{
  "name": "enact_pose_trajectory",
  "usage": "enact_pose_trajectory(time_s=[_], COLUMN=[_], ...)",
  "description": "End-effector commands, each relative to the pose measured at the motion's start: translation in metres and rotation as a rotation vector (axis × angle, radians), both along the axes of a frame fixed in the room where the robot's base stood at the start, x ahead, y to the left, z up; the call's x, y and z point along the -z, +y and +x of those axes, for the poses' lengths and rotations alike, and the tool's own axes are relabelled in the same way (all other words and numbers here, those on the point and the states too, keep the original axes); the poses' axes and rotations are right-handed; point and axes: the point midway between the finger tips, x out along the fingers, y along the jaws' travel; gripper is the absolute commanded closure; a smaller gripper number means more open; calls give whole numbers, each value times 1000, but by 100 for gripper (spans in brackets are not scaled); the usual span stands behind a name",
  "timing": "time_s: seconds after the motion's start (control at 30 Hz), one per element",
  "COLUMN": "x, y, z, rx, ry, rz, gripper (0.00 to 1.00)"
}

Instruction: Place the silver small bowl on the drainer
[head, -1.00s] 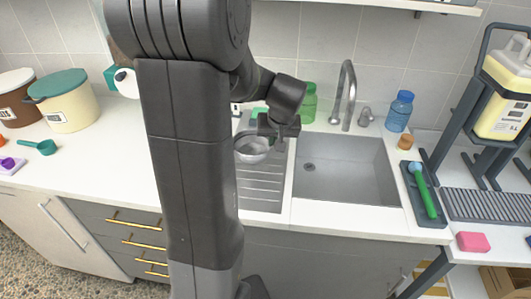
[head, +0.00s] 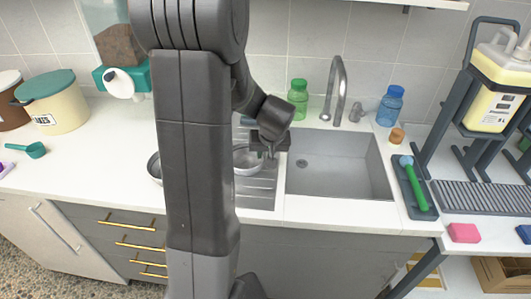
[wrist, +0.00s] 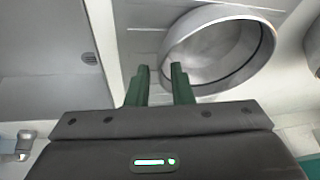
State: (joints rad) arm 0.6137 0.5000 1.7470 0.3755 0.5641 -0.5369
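The silver small bowl (head: 246,159) sits on the ribbed drainer (head: 257,193) left of the sink, partly hidden behind my arm. In the wrist view the bowl (wrist: 215,50) looks upright over the drainer (wrist: 140,42). My gripper (head: 268,154) is low at the bowl's right side. In the wrist view my gripper (wrist: 160,70) has its two fingers apart, with the bowl's near rim at the right fingertip. Whether a finger touches the rim I cannot tell.
Another metal bowl (head: 154,168) stands on the counter, half hidden by my arm. The sink (head: 335,165) is empty, with a tap (head: 337,90) behind it. A green bottle (head: 298,100) and a blue bottle (head: 390,106) stand at the back.

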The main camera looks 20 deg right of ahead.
Motion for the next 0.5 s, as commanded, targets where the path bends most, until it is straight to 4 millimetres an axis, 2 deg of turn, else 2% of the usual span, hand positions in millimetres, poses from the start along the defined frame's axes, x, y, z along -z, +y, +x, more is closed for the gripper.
enact_pose_trajectory(time_s=[0.33,0.5], x=[-2,-15], y=[0,0], z=[0,-4], rx=[0,0], ry=[0,-4], rz=[0,-1], gripper=[75,75])
